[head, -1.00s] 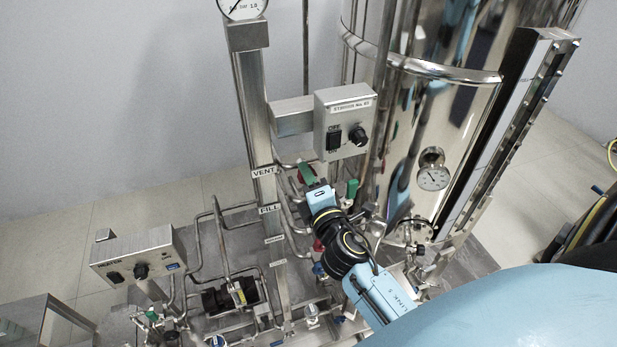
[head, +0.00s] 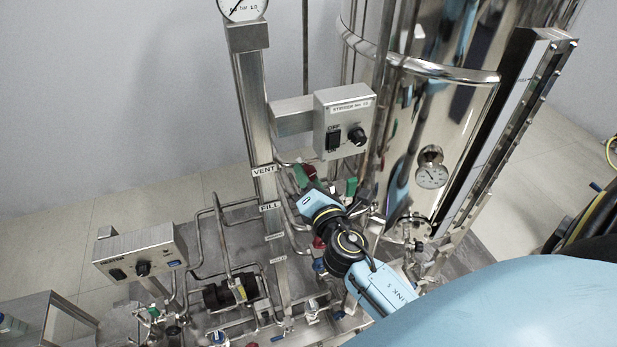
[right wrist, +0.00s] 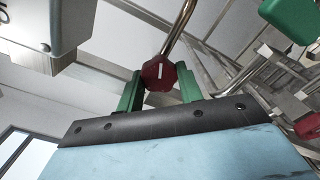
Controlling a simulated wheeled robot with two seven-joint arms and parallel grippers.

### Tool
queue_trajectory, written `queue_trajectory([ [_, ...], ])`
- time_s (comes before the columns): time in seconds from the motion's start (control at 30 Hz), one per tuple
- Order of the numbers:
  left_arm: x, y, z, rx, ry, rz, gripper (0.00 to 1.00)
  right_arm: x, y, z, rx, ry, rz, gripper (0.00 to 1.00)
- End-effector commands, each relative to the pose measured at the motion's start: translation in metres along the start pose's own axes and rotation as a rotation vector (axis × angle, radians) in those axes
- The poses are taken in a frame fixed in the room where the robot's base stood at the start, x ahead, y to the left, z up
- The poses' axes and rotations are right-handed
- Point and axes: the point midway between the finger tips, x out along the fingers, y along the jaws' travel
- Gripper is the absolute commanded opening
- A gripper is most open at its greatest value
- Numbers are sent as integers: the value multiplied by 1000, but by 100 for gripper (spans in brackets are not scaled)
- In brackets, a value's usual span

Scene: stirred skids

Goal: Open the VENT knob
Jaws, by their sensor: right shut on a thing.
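The VENT label (head: 263,171) is on the steel post. Beside it, to the right, is a dark red knob (head: 310,171), partly hidden by my right gripper (head: 305,175). In the right wrist view the knob (right wrist: 158,73) is a red faceted piece with a white line mark, at the end of a bent steel pipe. The green fingers of my right gripper (right wrist: 160,82) stand on both sides of it and are shut on it. My left gripper is not in view.
A green knob (head: 351,188) is just right of my gripper. The stirrer box (head: 345,122) sits above, and the steel tank (head: 440,120) is to the right. The FILL label (head: 270,207) is below VENT. A heater box (head: 140,250) and pipes are at lower left.

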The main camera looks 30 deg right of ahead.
Motion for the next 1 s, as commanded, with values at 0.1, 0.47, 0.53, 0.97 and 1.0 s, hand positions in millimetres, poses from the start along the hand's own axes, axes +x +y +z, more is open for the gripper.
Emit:
queue_trajectory([
  [0.1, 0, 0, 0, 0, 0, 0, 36, 0, 1, 0, -2, 0, 2, 13],
  [0.47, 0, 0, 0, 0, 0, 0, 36, 0, 0, 0, 0, 0, 1, 56],
  [0.53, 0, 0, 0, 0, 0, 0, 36, 0, 0, 0, 0, 0, 1, 58],
  [0.97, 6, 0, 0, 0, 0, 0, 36, -19, -2, -2, 1, 1, -1, 58],
  [1.0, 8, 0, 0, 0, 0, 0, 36, -26, -2, -2, 1, 2, -1, 58],
])
